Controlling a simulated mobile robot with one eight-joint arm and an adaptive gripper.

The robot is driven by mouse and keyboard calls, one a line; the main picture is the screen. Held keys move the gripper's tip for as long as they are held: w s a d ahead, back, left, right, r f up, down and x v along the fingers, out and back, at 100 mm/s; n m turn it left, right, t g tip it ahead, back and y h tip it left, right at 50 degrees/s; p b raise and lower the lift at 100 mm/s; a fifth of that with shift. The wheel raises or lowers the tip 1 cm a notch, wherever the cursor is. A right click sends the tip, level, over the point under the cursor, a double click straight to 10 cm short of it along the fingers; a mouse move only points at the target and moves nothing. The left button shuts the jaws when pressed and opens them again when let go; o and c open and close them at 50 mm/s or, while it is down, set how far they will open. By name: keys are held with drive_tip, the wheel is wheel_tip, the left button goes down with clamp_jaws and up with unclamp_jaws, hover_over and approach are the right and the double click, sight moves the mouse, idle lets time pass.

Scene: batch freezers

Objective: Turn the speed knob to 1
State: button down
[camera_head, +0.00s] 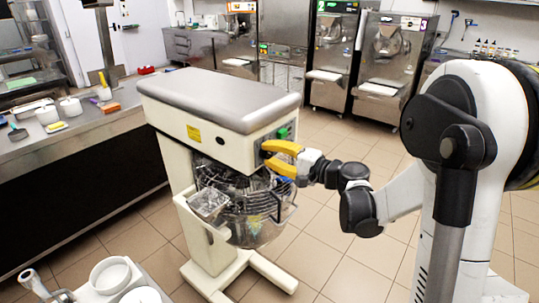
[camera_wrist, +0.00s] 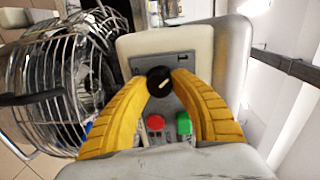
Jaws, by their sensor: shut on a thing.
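The speed knob (camera_wrist: 160,82) is a round black knob with a light pointer mark, on the grey control panel (camera_wrist: 183,64) of a mixer. In the wrist view my gripper (camera_wrist: 161,80) has its two yellow fingers on either side of the knob, closed on it. The pointer lies slanted; I cannot read any numbers around the knob. Below the knob in the wrist view are a red button (camera_wrist: 155,123) and a green button (camera_wrist: 184,123).
The mixer's wire guard (camera_wrist: 62,92) and bowl (camera_head: 250,227) are close beside my gripper. A counter (camera_head: 88,126) with containers stands at the left. Batch freezers (camera_head: 395,55) line the back. Tiled floor (camera_head: 350,262) is open between the mixer and my arm.

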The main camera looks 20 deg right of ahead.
drive_tip(key=shift+n, duration=0.6)
drive_tip(key=c, duration=1)
unclamp_jaws()
drive_tip(key=shift+c, duration=0.2)
drive_tip(key=v, duration=1.2)
